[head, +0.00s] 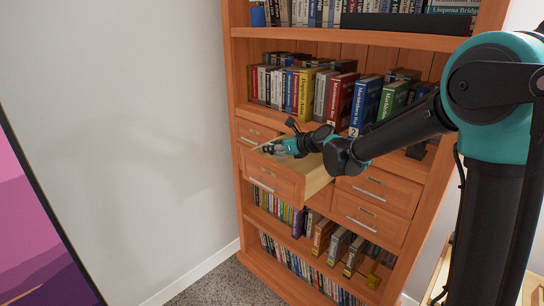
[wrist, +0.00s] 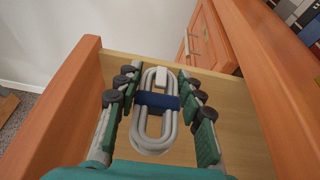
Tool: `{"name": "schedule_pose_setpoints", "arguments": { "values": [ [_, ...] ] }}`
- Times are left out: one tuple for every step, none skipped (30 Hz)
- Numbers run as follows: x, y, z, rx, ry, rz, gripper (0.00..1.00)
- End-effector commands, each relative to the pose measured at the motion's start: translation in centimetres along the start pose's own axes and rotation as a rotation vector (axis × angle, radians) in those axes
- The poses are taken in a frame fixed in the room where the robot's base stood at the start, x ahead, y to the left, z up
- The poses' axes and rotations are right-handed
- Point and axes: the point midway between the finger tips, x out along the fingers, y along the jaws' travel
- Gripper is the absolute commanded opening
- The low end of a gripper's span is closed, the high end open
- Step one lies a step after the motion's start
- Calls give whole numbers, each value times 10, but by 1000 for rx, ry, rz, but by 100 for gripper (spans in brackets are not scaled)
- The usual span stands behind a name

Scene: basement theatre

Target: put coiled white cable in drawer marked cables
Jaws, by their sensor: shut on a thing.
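The coiled white cable (wrist: 142,128), bound with a dark blue strap, lies between the fingers of my gripper (wrist: 156,84) in the wrist view. My gripper is shut on it. An open wooden drawer (wrist: 48,118) surrounds the view below, its light floor bare around the coil. I cannot tell whether the coil touches the floor. In the head view my gripper (head: 270,148) is over the pulled-out left drawer (head: 269,178) of the bookcase; the cable is too small to make out there. The drawer's label is not readable.
Another left drawer (head: 256,133) sits just above the open one. Two right drawers (head: 378,190) are shut. Shelves of books (head: 305,92) stand above and below. A plain wall (head: 150,120) is to the left, with free room before it.

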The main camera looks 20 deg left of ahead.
Motion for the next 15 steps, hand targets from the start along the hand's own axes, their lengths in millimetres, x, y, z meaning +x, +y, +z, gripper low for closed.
{"name": "schedule_pose_setpoints", "arguments": {
  "values": [
    [2,0,-5,0,0,0,8],
    [4,0,-8,0,0,0,8],
    [6,0,-13,0,0,0,8],
    [8,0,-18,0,0,0,8],
    [9,0,-21,0,0,0,8],
    [11,0,-26,0,0,0,8],
    [12,0,-29,0,0,0,8],
    [13,0,-31,0,0,0,8],
    [14,0,-33,0,0,0,8],
    [14,0,-34,0,0,0,8],
    [14,0,-34,0,0,0,8],
    [14,0,-35,0,0,0,8],
    [14,0,-34,0,0,0,8],
    [14,0,-34,0,0,0,8],
    [14,0,-34,0,0,0,8]
  ]
}}
